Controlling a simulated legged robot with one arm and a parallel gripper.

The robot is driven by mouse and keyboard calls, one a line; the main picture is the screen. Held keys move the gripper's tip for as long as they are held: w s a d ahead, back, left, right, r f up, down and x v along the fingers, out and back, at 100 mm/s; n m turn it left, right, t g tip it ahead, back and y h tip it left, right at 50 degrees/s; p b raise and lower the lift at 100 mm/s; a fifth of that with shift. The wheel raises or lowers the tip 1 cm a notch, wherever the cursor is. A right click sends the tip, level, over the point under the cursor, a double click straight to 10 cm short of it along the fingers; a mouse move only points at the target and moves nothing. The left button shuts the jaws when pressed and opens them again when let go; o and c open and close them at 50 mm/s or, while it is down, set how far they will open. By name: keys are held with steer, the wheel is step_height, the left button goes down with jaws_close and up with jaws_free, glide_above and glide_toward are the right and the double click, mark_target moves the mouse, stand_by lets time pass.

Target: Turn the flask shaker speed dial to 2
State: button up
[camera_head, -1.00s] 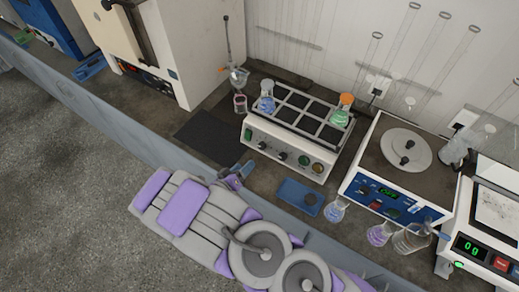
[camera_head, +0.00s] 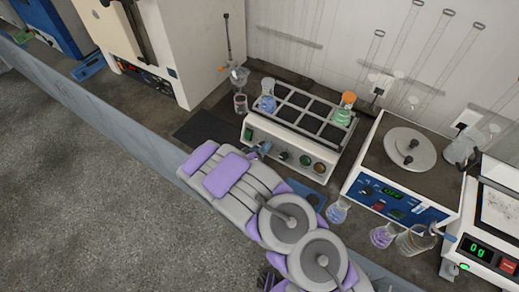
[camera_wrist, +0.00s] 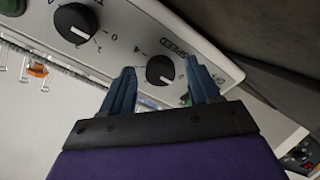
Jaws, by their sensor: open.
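The flask shaker (camera_head: 290,148) is a white box with a rack of flasks on top and controls on its front face. In the wrist view, the black speed dial (camera_wrist: 160,71) with a white pointer line sits beside the printed word SPEED. The number at its pointer cannot be read. My gripper (camera_wrist: 161,66) is open, its two blue fingers on either side of the speed dial; contact cannot be told. In the head view, my gripper (camera_head: 260,151) is at the left part of the panel, hiding the leftmost dial. A second numbered dial (camera_wrist: 76,23) is at the upper left of the wrist view.
A blue tray (camera_head: 315,200) lies in front of the shaker, partly behind my arm. Small flasks (camera_head: 337,211) stand to its right, before a hotplate-like device (camera_head: 400,190). A dark mat (camera_head: 192,128) lies left of the shaker.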

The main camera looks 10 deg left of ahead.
steer(key=shift+a+f, duration=0.1)
steer(key=shift+a, duration=0.1)
steer(key=shift+c, duration=0.3)
steer(key=shift+d, duration=0.25)
steer(key=c, duration=0.5)
steer(key=shift+a, duration=0.1)
steer(key=c, duration=0.5)
